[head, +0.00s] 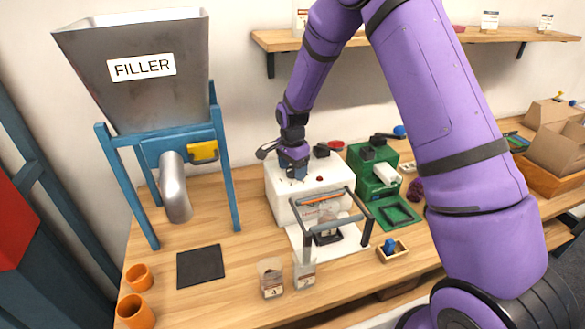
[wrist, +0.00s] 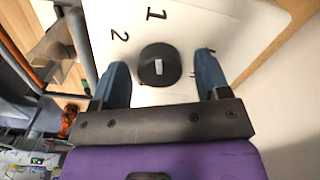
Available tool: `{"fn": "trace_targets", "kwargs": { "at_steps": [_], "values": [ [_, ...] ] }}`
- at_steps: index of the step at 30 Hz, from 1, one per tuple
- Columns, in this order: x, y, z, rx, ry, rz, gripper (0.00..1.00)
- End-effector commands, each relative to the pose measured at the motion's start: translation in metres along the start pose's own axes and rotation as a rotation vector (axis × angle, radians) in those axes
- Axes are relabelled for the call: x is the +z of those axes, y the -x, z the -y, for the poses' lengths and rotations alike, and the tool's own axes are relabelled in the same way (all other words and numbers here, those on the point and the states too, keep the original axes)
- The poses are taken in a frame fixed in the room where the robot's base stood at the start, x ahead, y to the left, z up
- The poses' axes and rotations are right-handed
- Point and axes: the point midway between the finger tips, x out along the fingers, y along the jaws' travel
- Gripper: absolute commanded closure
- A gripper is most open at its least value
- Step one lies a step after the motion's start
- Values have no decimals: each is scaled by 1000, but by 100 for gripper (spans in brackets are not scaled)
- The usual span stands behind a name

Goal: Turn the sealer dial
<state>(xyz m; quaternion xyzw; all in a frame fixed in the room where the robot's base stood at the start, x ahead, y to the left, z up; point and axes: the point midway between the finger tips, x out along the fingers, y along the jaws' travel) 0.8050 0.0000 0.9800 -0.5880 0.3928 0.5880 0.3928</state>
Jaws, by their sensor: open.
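The sealer (head: 283,205) is a white box on the bench, with a grey bar frame (head: 345,190) at its front. My gripper (head: 295,172) is over its top at the back left. In the wrist view my gripper (wrist: 163,66) is open, with one blue finger on each side of the round black dial (wrist: 150,70). Gaps show between the dial and both fingers. A pale mark sits on the dial's face. The printed numbers 1 and 2 are beside it on the white panel. In the head view my gripper hides the dial.
A blue-framed filler (head: 140,85) stands at the left. A green machine (head: 370,170) stands close to the sealer's right. Bags (head: 271,280), orange cups (head: 136,312) and a black mat (head: 200,266) lie in front. A wooden shelf (head: 420,38) hangs behind.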

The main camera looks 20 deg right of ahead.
Motion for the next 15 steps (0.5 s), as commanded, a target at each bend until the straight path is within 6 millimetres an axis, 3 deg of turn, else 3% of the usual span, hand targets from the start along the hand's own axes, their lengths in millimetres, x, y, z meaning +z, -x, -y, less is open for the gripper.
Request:
{"fn": "trace_targets", "kwargs": {
  "at_steps": [5,11,15],
  "values": [
    [0,0,0,0,0,0,33],
    [0,0,0,0,0,0,79],
    [0,0,0,0,1,0,80]
  ]
}}
